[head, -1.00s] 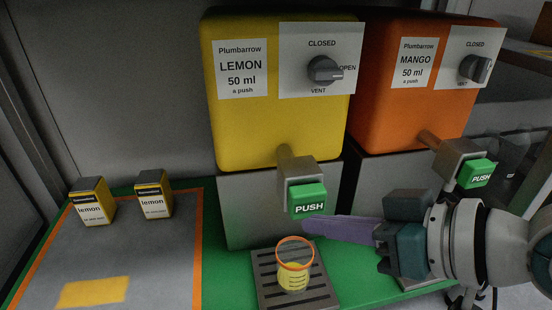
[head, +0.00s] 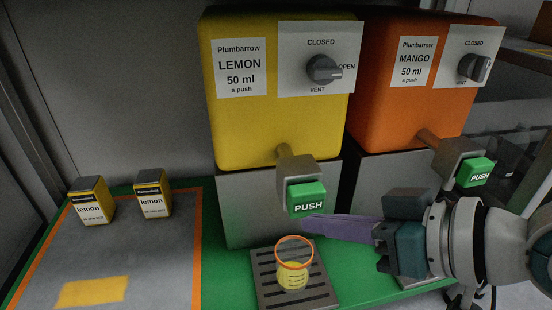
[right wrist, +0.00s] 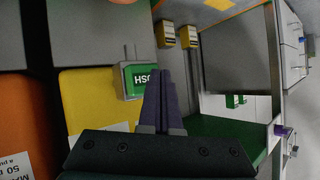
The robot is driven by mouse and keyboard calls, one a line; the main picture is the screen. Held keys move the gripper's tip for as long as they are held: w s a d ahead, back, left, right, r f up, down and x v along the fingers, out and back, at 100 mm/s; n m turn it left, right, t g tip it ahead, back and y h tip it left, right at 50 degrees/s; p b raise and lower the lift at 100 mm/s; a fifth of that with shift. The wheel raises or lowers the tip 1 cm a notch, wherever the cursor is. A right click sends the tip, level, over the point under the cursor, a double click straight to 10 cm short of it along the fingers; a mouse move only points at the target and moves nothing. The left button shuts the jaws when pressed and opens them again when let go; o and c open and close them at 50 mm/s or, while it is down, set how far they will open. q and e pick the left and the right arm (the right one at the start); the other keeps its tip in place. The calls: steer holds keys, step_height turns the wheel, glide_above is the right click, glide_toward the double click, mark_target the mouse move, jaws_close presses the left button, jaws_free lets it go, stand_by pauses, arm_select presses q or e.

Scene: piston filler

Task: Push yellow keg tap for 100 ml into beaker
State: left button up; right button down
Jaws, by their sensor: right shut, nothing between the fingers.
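The yellow lemon keg (head: 235,130) is labelled 50 ml a push, and its grey knob (head: 324,69) points toward OPEN. Its tap has a green PUSH button (head: 307,198), also seen in the right wrist view (right wrist: 140,82). Below it, a clear beaker (head: 294,265) with an orange rim stands upright on the slotted drip tray (head: 266,285), with yellow liquid inside. My right gripper (head: 308,226) is shut and empty, its purple fingers tipped just below the button in the head view. I cannot tell whether they touch it. My left gripper is not in view.
An orange mango keg (head: 400,110) with its own green PUSH button (head: 476,172) stands to the right, above my right wrist. Two small lemon cartons (head: 92,202) (head: 153,195) stand on the grey mat (head: 150,265) at left. The mat's middle is clear.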

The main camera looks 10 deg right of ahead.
stand_by(0.4)
steer(key=shift+w, duration=0.1)
steer(key=shift+w, duration=0.35)
stand_by(0.4)
steer(key=shift+w+b, duration=0.65)
steer(key=shift+w, duration=0.05)
stand_by(0.5)
steer(key=shift+s, duration=0.1)
steer(key=shift+s+r+p, duration=0.15)
steer(key=shift+s+p, duration=0.4)
steer(key=shift+p, duration=0.2)
steer(key=shift+s, duration=0.45)
